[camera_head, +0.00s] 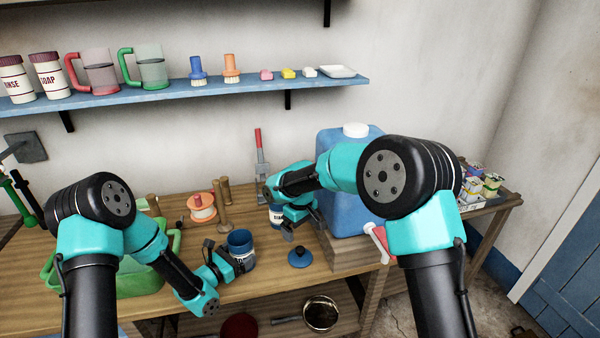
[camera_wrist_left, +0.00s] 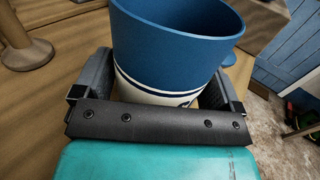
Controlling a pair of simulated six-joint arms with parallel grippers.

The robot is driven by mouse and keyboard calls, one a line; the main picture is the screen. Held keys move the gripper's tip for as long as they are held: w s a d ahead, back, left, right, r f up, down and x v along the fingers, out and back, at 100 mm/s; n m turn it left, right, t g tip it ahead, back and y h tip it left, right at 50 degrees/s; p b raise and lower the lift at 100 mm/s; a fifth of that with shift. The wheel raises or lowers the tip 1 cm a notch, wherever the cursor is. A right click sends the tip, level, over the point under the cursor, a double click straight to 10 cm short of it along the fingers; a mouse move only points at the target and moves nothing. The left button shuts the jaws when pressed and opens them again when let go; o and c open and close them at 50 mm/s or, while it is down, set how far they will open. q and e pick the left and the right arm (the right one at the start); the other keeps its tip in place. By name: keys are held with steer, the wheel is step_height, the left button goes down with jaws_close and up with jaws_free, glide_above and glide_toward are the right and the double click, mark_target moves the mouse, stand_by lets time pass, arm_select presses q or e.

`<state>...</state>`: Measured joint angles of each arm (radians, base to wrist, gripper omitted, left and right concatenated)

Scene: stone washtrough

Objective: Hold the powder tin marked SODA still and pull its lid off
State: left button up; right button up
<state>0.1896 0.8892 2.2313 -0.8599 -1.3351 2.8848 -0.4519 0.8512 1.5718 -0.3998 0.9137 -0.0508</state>
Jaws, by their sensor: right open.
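A tin with a blue upper part and a white lower band (camera_head: 240,240) stands on the wooden table. Its top looks open, and its lettering is hidden or too small to read. My left gripper (camera_head: 226,264) is shut on the tin low down; in the left wrist view the tin (camera_wrist_left: 175,50) sits between both fingers. A round blue lid with a knob (camera_head: 299,258) lies on the table to the right of the tin. My right gripper (camera_head: 302,224) is open and empty above the table, behind the lid. A second tin (camera_head: 276,215), its label partly hidden, stands beside it.
A large blue container with a white cap (camera_head: 350,205) stands on a wooden block at right. A blue shelf (camera_head: 190,90) runs above.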

arm_select(q)
steer(key=shift+o, duration=0.8)
steer(key=v, duration=1.2)
